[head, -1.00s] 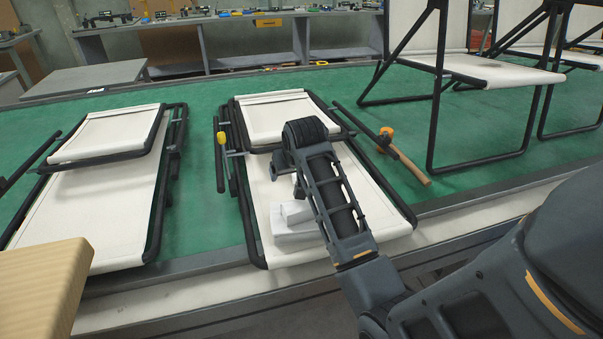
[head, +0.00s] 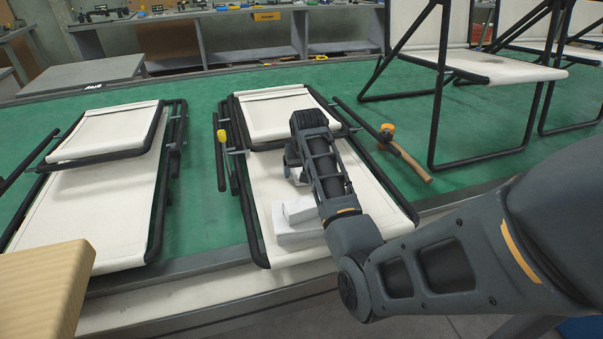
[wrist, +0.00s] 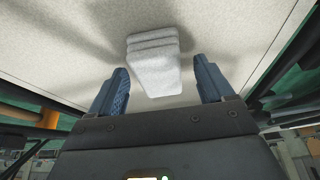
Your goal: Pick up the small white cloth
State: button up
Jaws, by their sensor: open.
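The small white cloth (head: 298,213) lies as a folded, stepped stack on the cream canvas of the middle folded lounger (head: 370,215). My forearm hides part of its right side in the head view. My gripper (head: 293,160) is just beyond it, over the same canvas, and mostly hidden by my own wrist. In the wrist view the cloth (wrist: 152,50) shows between and beyond the two blue fingertips of my gripper (wrist: 160,66). The fingers are spread apart, with visible space on both sides of the cloth. I cannot tell whether any finger touches the canvas.
The black tube frame surrounds the canvas, with a raised headrest panel (head: 275,115) behind the gripper. A yellow-knobbed clamp (head: 222,137) stands at its left, a mallet (head: 405,155) at its right. Another folded lounger (head: 95,200) lies left; upright chairs (head: 480,70) stand right.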

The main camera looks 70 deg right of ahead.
jog(key=shift+f, duration=0.15)
jog(key=c, duration=1)
jog(key=shift+r, duration=0.2)
jog(key=shift+c, duration=0.2)
jog(key=shift+r, duration=0.25)
jog(key=r, duration=0.2)
jog(key=d+r, duration=0.1)
jog(key=shift+s+r+b, duration=0.1)
jog(key=shift+r+b, duration=0.3)
jog(key=s+d+r+b, duration=0.1)
jog(key=s+d+r, duration=0.3)
jog(key=d, duration=0.5)
notch_tip(320, 180, up, 2)
jog(key=shift+s+d+r, duration=0.2)
jog(key=shift+s+d, duration=0.15)
